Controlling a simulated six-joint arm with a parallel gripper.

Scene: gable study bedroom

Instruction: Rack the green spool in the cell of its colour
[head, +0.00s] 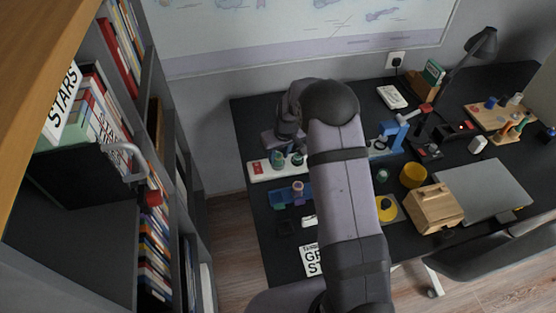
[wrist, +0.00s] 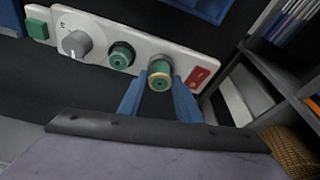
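A green spool-like piece with a tan rim (wrist: 160,75) shows between the blue fingertips of my gripper (wrist: 160,86) in the wrist view, at the white panel. The fingers lie close on both sides of it; whether they press on it is not clear. In the head view a green piece (head: 277,158) stands at the panel, just below my dark wrist. A blue rack (head: 279,197) lies on the desk below the panel, with a purple piece (head: 298,187) at it. Its cell colours are too small to read.
The white panel (wrist: 204,62) carries a grey knob (wrist: 75,43), another green round part (wrist: 121,55) and a red label (wrist: 198,77). A bookshelf (head: 150,110) stands left of the desk. A yellow cup (head: 413,175) and wooden box (head: 434,207) are right of my arm.

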